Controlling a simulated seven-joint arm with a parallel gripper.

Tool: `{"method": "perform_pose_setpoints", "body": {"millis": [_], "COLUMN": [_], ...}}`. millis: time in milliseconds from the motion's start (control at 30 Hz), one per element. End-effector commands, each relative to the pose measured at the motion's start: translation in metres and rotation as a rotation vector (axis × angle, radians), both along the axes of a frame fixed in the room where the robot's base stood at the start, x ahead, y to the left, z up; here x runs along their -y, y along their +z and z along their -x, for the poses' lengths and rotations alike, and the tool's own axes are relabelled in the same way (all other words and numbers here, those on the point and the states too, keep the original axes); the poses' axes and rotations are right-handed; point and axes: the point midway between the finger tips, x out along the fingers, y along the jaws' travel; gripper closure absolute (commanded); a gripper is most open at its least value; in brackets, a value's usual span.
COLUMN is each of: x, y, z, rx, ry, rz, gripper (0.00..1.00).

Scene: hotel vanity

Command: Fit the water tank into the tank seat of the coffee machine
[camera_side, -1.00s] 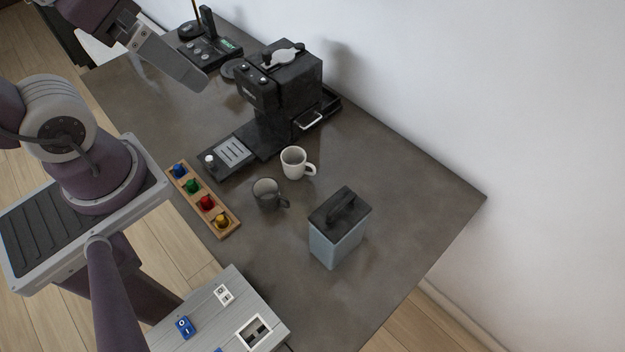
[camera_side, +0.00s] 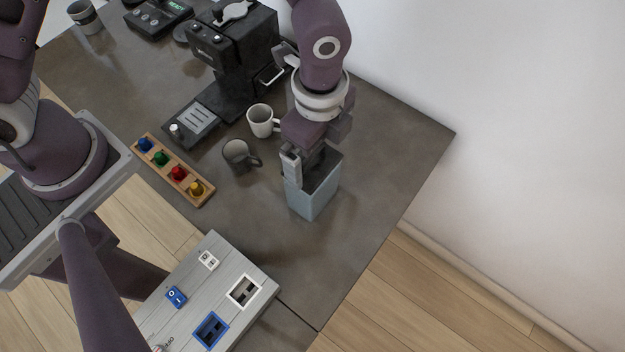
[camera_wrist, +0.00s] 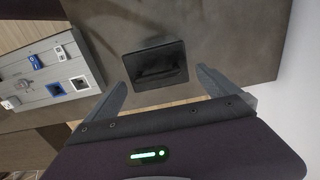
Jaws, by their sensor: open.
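The water tank (camera_side: 312,196) is a pale blue box with a black lid and handle. It stands upright on the dark counter at the front right. In the wrist view its black lid (camera_wrist: 155,66) lies between and ahead of my fingers. My gripper (camera_side: 297,165) is just above the tank with its fingers open; in the wrist view the open fingers (camera_wrist: 162,85) sit either side of the lid. The handle is mostly hidden in the side view. The tank seat cannot be made out.
A white mug (camera_side: 262,121) and a dark mug (camera_side: 237,155) stand between tank and machine. A wooden rack with coloured knobs (camera_side: 174,170) lies left of them. A grey panel with switches (camera_side: 215,290) is at the front. The counter right of the tank is clear.

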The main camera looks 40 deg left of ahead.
Motion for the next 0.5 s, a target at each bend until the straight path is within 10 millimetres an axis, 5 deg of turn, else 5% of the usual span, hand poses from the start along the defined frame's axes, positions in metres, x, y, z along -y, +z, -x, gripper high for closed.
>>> {"method": "perform_pose_setpoints", "body": {"millis": [300,500], "x": [-0.01,-0.01], "y": [-0.053,-0.057], "z": [0.004,0.002], "rx": [-0.003,0.001], "ry": [0.004,0.006], "rz": [-0.003,-0.001], "gripper": [0.0,0.0]}}
